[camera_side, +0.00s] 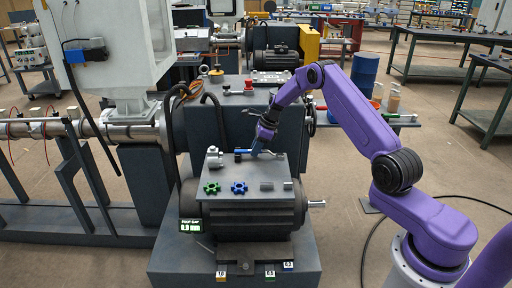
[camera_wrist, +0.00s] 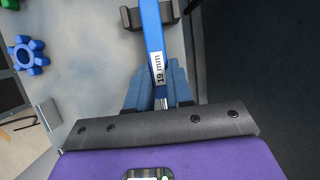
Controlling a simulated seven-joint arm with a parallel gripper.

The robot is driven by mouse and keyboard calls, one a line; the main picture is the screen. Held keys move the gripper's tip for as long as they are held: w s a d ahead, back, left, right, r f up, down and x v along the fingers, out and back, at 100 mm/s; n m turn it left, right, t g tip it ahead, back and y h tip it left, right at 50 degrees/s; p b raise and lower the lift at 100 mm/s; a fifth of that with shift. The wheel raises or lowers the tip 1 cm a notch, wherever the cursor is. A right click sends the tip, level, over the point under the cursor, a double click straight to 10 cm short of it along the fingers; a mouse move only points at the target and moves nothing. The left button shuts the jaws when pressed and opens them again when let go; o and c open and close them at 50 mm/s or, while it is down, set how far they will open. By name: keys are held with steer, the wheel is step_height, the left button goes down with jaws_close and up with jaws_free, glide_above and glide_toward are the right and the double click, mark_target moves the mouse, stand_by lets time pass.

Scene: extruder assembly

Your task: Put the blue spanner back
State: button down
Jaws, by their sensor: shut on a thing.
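The blue spanner (camera_wrist: 152,35), marked 19 mm, runs upward from my gripper (camera_wrist: 160,90) in the wrist view. My gripper is shut on its lower end. Its upper part overlaps a dark bracket (camera_wrist: 131,18) with two upright prongs and lies between them in the picture. I cannot tell whether it touches the bracket. In the side view, my gripper (camera_side: 260,146) is low over the back of the grey plate on the motor. The spanner (camera_side: 244,151) shows there as a small blue piece pointing left. Its far end is out of the wrist view.
A green knob (camera_side: 211,188), a blue knob (camera_side: 239,187) and small grey blocks (camera_side: 266,186) stand along the plate's front. A silver fitting (camera_side: 214,157) stands at its back left. A dark cabinet (camera_side: 270,120) rises close behind. The plate's middle is clear.

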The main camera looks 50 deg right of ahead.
steer(key=shift+f, duration=0.25)
steer(key=c, duration=0.9)
jaws_free()
steer(key=shift+c, duration=0.2)
